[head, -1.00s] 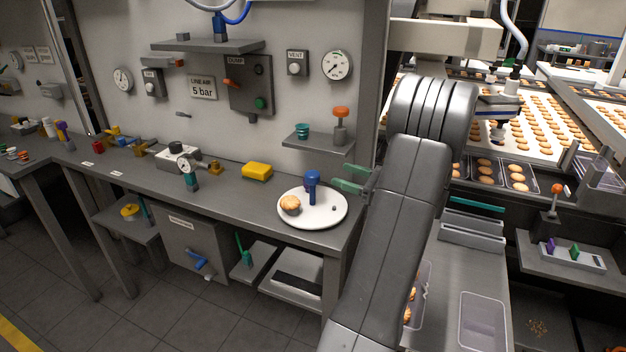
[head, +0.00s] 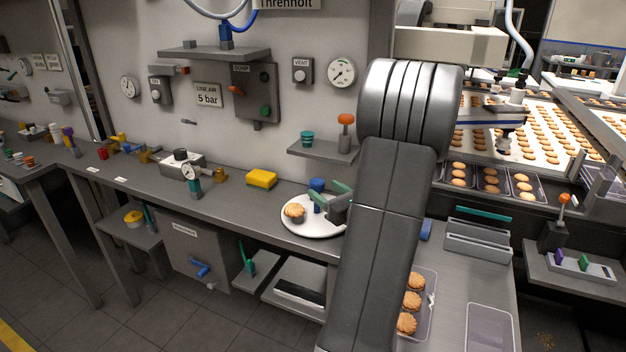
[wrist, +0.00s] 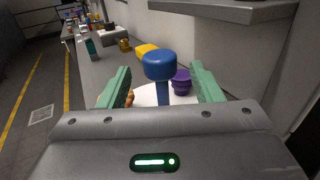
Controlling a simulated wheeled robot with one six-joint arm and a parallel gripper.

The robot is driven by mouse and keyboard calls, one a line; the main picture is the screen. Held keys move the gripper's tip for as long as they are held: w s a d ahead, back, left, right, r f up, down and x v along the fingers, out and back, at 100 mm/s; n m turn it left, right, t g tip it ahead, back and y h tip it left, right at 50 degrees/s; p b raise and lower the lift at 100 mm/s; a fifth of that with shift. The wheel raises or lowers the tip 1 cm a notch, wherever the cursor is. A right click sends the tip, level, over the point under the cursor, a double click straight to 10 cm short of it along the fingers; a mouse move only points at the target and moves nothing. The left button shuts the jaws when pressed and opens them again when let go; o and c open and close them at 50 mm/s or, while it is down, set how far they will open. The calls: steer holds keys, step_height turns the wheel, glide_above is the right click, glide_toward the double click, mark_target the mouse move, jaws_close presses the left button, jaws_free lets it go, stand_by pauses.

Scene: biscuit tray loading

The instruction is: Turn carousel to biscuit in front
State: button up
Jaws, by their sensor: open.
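The carousel is a round white plate (head: 301,226) on the bench, with an upright blue knob on a post (head: 317,185). A golden biscuit (head: 294,212) lies on the plate's left side in the head view. My gripper (head: 330,195) is open over the plate, its green fingers close to the blue knob. In the wrist view the blue knob (wrist: 159,65) stands between the two green fingers, apart from both. A purple piece (wrist: 181,82) shows behind it near the right finger. The biscuit (wrist: 129,98) is mostly hidden behind the left finger. My arm hides the plate's right side in the head view.
A shelf (head: 323,150) juts from the wall above the plate. A bin of biscuits (head: 432,298) lies right of my arm.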

mark_target(313, 181)
steer(key=p+x, duration=0.1)
steer(key=x, duration=0.5)
steer(key=shift+w+a, duration=0.2)
jaws_close()
